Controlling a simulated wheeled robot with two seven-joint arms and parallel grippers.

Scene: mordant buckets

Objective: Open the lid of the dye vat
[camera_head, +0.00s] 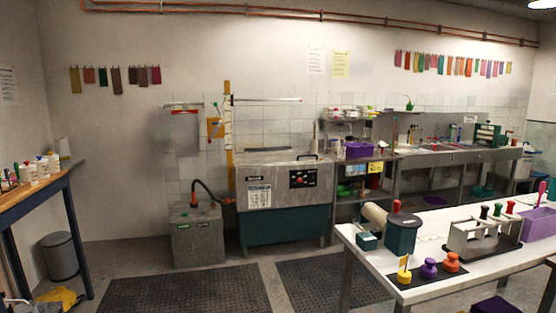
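The dye vat (285,222) stands against the back wall, left of the middle in the head view. It is a wide steel tank with a dark green lower part, a white notice and a dark control panel (303,178) with red on its front. Its flat steel lid (270,158) looks shut, lying over the top. A dark handle (308,156) shows near the lid's right end. Neither of my grippers can be made out in this view, and nothing is seen touching the vat.
A grey box (198,237) with a black hose stands left of the vat. Dark floor mats (185,290) lie in front. A white table (450,283) with dye tools fills the right foreground. A wooden-topped bench (40,185) stands at left. Shelving (345,190) adjoins the vat's right side.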

